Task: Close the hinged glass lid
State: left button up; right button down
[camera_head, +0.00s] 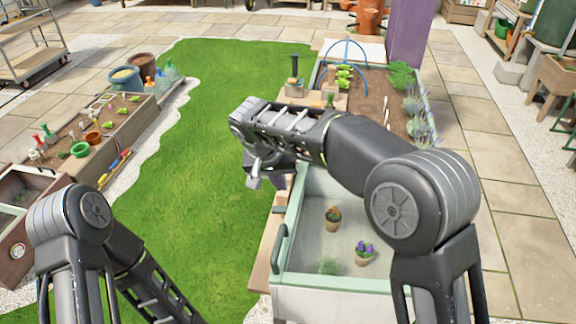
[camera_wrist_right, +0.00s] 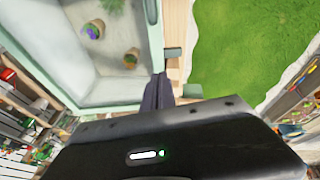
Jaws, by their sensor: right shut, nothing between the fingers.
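The planter box (camera_head: 330,303) has a pale green frame (camera_head: 292,215) along its top, with a dark green handle (camera_head: 279,247) on the left side. Potted plants show inside the frame. I cannot tell whether clear glass lies over them. My right gripper (camera_head: 254,180) is shut and empty, above the left edge of the box near its far corner. In the right wrist view, the frame (camera_wrist_right: 153,48) and handle (camera_wrist_right: 152,12) lie close beyond the dark fingers (camera_wrist_right: 157,92). My left arm shows at lower left; its gripper is out of view.
A wooden ledge (camera_head: 262,262) runs along the left side of the box. Inside are a potted plant (camera_head: 333,214) and a purple flower pot (camera_head: 364,253). Open grass (camera_head: 190,170) lies to the left. A raised bed (camera_head: 372,95) with blue hoops stands beyond.

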jog(key=f+b, duration=0.2)
jog(key=f, duration=0.1)
jog(key=a+f+b, duration=0.1)
jog(key=f+b, duration=0.1)
jog(key=f, duration=0.2)
jog(key=f+b, duration=0.2)
jog(key=f, duration=0.2)
jog(key=shift+w+a+f, duration=0.1)
jog(key=shift+w+a, duration=0.05)
jog(key=shift+f+b, duration=0.35)
jog(key=shift+f, duration=0.3)
pick_arm(q)
notch_tip(320, 180, down, 8)
jog(key=shift+w+a+f, duration=0.15)
jog(key=shift+a+f, duration=0.05)
jog(key=shift+a, duration=0.15)
